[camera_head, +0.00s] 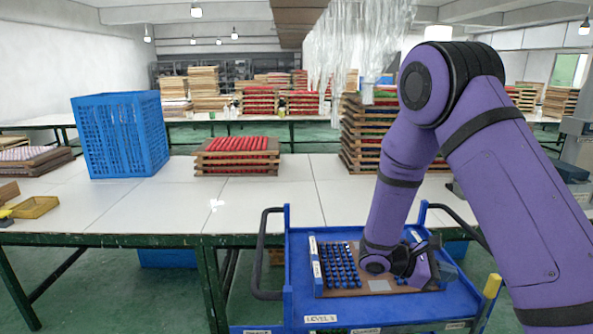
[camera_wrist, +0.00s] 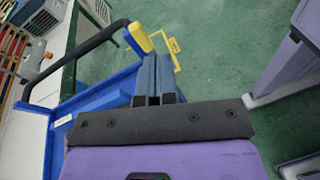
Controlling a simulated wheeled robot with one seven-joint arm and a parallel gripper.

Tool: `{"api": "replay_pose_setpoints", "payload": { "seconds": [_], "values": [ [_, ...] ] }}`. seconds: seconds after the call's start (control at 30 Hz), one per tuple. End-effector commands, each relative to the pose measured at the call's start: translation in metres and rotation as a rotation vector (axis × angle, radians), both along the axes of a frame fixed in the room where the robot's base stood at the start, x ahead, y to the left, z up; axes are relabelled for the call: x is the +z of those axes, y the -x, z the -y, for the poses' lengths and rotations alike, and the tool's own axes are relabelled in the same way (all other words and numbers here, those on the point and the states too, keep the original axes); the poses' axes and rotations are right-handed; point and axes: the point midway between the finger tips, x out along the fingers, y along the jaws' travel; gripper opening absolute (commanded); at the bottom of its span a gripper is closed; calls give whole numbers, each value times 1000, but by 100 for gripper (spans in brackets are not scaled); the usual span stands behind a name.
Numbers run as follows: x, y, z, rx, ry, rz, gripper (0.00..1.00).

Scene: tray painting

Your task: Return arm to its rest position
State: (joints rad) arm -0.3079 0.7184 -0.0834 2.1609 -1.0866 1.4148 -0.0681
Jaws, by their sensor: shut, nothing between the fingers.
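My purple arm reaches down in the head view over a blue cart (camera_head: 300,255). My gripper (camera_wrist: 154,78) is shut and empty in the wrist view, its two dark fingers side by side. In the head view its end is above the right part of the cart, partly hidden by my own wrist. Under it on the cart lies a brown tray (camera_head: 350,291) with rows of dark blue pieces. My wrist hides part of the tray. In the wrist view the fingers point past the cart's blue edge (camera_wrist: 97,97) toward the green floor.
The cart has black side handles (camera_head: 265,254) and a yellow post (camera_head: 491,286) at its right. Behind it, a long white table (camera_head: 270,204) holds a blue crate (camera_head: 121,134), a low stack of trays with red pieces (camera_head: 236,157) and a taller tray stack (camera_head: 365,135).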

Motion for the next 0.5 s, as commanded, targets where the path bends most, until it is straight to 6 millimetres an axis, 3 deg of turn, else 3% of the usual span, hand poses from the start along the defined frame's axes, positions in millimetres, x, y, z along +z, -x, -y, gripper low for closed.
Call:
{"api": "replay_pose_setpoints", "payload": {
  "seconds": [0.1, 0.5],
  "values": [
    [31, 13, 2, -80, -82, 89, 0],
    [113, 66, 2, -323, -361, 386, 0]
  ]
}}
